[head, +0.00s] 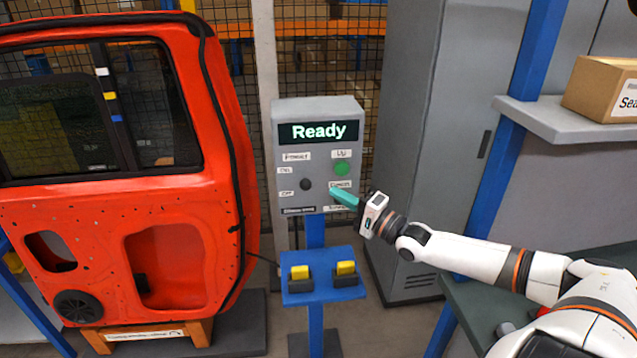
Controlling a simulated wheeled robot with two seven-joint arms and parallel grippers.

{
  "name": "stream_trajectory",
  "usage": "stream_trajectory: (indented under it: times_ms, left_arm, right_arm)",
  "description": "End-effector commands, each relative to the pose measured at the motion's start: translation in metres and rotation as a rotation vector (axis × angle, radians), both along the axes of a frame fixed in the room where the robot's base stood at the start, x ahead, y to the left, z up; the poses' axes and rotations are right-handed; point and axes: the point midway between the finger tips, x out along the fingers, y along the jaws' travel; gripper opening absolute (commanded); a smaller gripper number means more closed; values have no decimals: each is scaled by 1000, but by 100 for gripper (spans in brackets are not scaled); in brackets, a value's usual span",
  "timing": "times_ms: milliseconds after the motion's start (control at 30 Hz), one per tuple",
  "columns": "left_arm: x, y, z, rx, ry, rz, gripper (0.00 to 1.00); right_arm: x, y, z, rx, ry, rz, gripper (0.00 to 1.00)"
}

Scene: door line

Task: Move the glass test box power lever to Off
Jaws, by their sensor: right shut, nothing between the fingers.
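The glass test box (318,110) is a grey control box on a blue post, with a lit screen (319,132) reading "Ready". A dark round knob or lever end (306,184) sits on its lower left face, beside small labels too blurred to read surely. A green button (342,169) is at the upper right of the face. My right gripper (334,193) has teal fingers, shut and empty, just right of the dark lever end and in front of the box's lower right. I cannot tell whether the fingertips touch the box. My left gripper is not in view.
A red car door (200,240) stands on a wooden support to the left. Below the box, a blue shelf (322,290) carries two yellow-and-black blocks (346,268). A grey cabinet (425,120) stands behind my right arm. A cardboard box (598,85) rests on a shelf at right.

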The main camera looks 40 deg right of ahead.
Motion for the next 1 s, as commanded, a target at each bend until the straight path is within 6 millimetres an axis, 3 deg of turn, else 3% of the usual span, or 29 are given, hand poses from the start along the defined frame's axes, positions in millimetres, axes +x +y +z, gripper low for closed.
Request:
stream_trajectory:
  times_ms: [500,1000]
  left_arm:
    - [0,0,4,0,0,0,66]
    - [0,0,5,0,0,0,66]
  right_arm:
    - [54,11,11,0,-1,-2,0]
    - [65,14,12,-2,2,-1,0]
